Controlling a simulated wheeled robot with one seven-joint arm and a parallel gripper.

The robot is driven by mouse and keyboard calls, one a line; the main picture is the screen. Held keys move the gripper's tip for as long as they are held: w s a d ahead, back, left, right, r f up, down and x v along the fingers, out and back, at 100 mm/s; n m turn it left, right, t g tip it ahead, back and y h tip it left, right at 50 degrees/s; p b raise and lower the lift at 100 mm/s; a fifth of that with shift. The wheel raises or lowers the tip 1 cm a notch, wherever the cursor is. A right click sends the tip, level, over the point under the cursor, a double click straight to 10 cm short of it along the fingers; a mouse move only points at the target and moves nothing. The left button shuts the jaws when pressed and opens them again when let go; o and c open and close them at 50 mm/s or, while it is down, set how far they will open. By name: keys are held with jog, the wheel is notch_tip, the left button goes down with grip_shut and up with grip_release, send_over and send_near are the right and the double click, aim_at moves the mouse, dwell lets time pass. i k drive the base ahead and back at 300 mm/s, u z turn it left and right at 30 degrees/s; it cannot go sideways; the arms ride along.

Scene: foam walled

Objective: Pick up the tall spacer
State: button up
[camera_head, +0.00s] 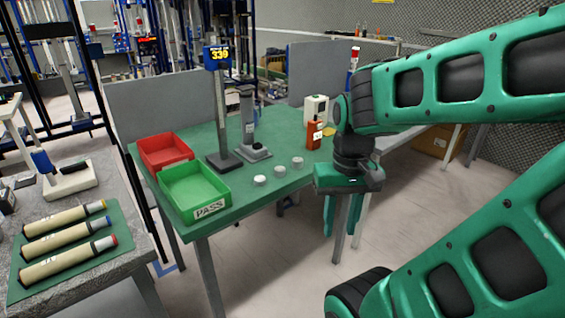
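Three small pale round spacers stand in a slanting row near the front right edge of the green-topped table: a left one (259,181), a middle one (280,171) and a right one (298,162). They look alike in size here, so I cannot tell which one is the tall spacer. My gripper (343,230) points down just beyond the table's right edge, to the right of the spacers and apart from them. Its two green fingers are spread, and nothing shows held between them.
On the table (240,212) stand a red tray (165,150), a green PASS tray (196,190), a gauge stand reading 339 (222,110), a dark grey stand (248,120) and an orange device (314,134). Cylinders lie on a side bench (90,290) at left.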

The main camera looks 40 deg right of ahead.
aim_at(298, 161)
jog(key=i, duration=0.85)
jog(key=z, duration=0.05)
